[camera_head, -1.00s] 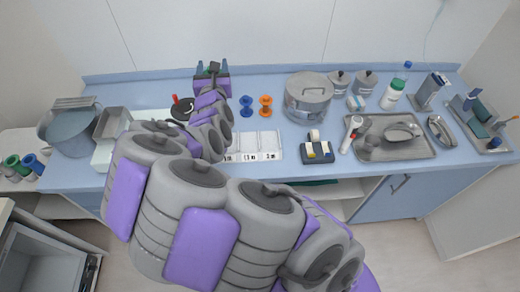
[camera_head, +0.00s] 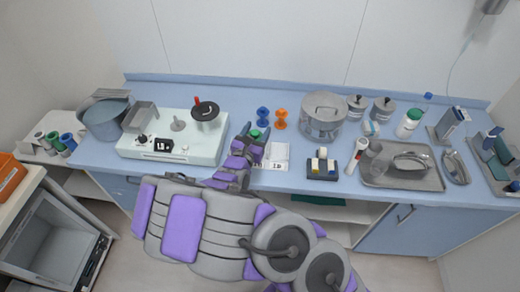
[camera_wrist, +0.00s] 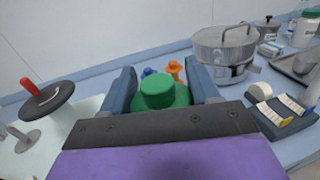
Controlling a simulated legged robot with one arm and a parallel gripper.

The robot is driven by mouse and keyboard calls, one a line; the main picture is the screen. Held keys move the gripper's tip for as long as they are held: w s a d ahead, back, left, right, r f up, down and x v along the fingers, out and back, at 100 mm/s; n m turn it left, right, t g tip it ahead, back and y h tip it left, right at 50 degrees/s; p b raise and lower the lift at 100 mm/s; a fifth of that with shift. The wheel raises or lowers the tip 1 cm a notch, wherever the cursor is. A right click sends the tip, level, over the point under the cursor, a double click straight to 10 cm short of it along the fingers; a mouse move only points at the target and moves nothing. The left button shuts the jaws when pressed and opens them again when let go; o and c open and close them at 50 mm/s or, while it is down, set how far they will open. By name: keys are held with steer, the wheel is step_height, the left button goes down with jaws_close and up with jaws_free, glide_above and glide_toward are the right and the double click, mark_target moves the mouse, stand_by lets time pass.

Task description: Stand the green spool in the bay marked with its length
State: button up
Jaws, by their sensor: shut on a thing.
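The green spool (camera_wrist: 158,95) is between the two fingers of my gripper (camera_wrist: 162,92) in the wrist view, and my gripper is shut on it. In the head view the green spool (camera_head: 256,134) shows at the tip of my gripper (camera_head: 250,132), over the left part of the white bay tray (camera_head: 279,165). The tray has printed marks along its front. One reads about 1.0, and my arm covers the others. I cannot tell whether the spool touches the tray. A blue spool (camera_head: 263,116) and an orange spool (camera_head: 281,119) stand behind the tray.
A white apparatus (camera_head: 170,140) with a dark disc and red handle stands close left of my gripper. A lidded steel pot (camera_head: 323,115) stands to the right, with a dark block (camera_head: 321,169) in front of it. A metal tray (camera_head: 404,168) lies farther right.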

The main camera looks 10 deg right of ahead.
steer(key=s+f+m+g+h, duration=0.2)
steer(key=s+f, duration=0.3)
steer(key=f, duration=0.2)
steer(key=shift+h, duration=0.3)
steer(key=w+d+f, duration=0.1)
steer(key=w, duration=0.4)
steer(key=w+d+f+b, duration=0.1)
steer(key=w+f, duration=0.1)
steer(key=w, duration=0.3)
steer(key=w+d+f+b, duration=0.1)
steer(key=w+f, duration=0.1)
steer(key=w, duration=0.3)
steer(key=shift+d+f, duration=0.15)
steer(key=shift+d, duration=0.2)
steer(key=shift+a, duration=0.1)
steer(key=o, duration=1)
steer(key=shift+o, duration=0.2)
